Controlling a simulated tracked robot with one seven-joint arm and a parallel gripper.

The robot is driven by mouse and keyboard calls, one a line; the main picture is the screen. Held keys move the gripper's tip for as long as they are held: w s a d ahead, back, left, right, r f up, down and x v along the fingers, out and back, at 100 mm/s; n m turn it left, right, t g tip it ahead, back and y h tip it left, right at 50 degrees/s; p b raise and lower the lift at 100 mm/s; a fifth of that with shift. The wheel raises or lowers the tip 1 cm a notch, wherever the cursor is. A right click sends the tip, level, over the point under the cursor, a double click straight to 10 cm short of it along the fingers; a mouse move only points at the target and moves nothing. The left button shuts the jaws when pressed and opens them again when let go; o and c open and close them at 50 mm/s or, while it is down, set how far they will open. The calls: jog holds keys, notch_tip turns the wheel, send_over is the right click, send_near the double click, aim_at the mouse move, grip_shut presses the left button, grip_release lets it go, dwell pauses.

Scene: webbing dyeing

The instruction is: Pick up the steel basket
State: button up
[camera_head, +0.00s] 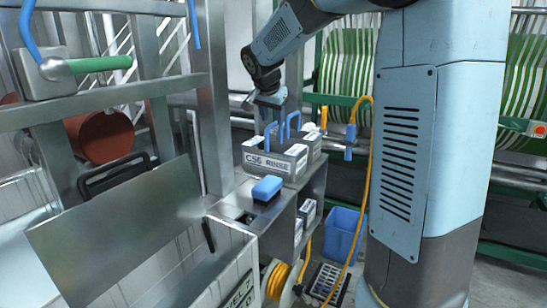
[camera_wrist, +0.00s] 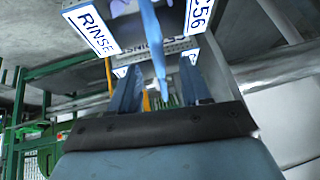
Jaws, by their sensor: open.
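The steel basket (camera_head: 275,160) is a grey metal box with a label reading CS6 RINSE and an upright blue handle. It stands on a steel shelf in the middle of the head view. In the wrist view, steel sides with RINSE and C56 labels (camera_wrist: 90,26) show at the top. A blue handle (camera_wrist: 152,38) runs down between my two blue fingers. My gripper (camera_head: 268,112) is above the baskets in the head view, pointing down. In the wrist view my gripper (camera_wrist: 160,88) is open, with the fingers apart. I cannot tell whether they touch the handle.
A similar basket (camera_head: 313,142) stands close behind on the right. A blue block (camera_head: 267,189) lies in front on the steel shelf (camera_head: 313,190). A tilted steel plate (camera_head: 120,235) is at the left front. A blue bin (camera_head: 342,232) and a yellow hose (camera_head: 366,180) are to the right.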

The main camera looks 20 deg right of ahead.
aim_at(274, 123)
jog(key=x, duration=0.4)
jog(key=shift+w+d+f, duration=0.1)
jog(key=shift+f, duration=0.15)
grip_shut()
dwell(1.2)
